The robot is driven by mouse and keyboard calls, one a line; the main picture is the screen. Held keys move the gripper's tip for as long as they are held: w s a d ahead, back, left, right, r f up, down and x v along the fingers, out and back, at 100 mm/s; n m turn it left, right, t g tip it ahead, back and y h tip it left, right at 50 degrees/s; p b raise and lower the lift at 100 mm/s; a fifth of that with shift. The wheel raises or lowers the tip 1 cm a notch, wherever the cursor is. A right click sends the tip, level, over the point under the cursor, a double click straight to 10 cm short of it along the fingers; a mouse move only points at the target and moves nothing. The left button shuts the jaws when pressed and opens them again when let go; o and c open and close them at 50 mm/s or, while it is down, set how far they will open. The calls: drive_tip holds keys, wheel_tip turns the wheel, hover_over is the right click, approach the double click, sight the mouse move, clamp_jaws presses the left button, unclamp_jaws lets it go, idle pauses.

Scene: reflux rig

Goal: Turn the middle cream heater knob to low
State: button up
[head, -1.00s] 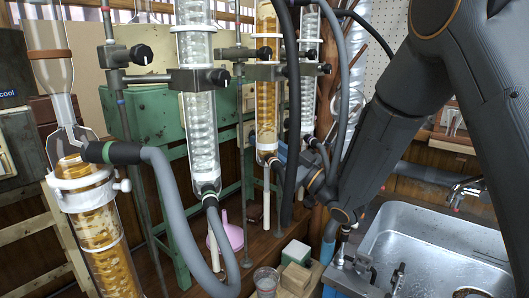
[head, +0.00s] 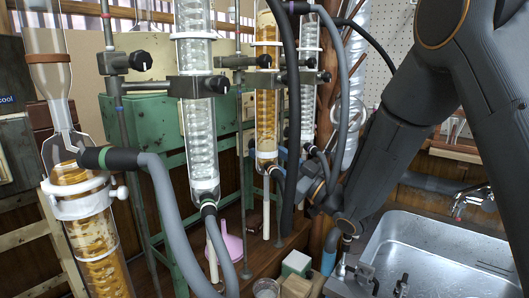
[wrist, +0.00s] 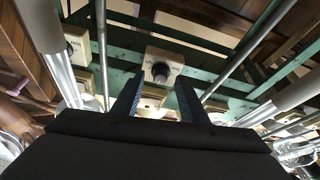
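In the wrist view a cream heater box (wrist: 176,62) with a dark round knob (wrist: 160,72) is mounted on a green frame, near the middle of the picture. My gripper (wrist: 158,88) is open, with one finger on each side of the knob's line. The knob appears just beyond the fingertips, with no contact visible. A light mark shows on the knob, but its setting is too small to read. In the head view my gripper is mostly hidden behind hoses and an amber condenser (head: 267,100), and this knob cannot be made out.
Another cream box (wrist: 76,42) is at the left in the wrist view, with more below. Metal rods and glass tubes flank my gripper. In the head view, a clear condenser (head: 200,140), grey hoses (head: 170,215) and clamps crowd the left. A steel sink (head: 430,250) is at right.

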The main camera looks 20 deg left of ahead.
drive_tip(key=b+v, duration=0.1)
drive_tip(key=v, duration=0.6)
drive_tip(key=w+a+r+m+t+h+p, duration=0.1)
drive_tip(key=w+a+r+m+t+p, duration=0.1)
drive_tip(key=a+m, duration=0.4)
drive_tip(key=shift+a+r+m+t, duration=0.35)
drive_tip(key=shift+a+m+t, duration=0.05)
drive_tip(key=shift+a+t, duration=0.3)
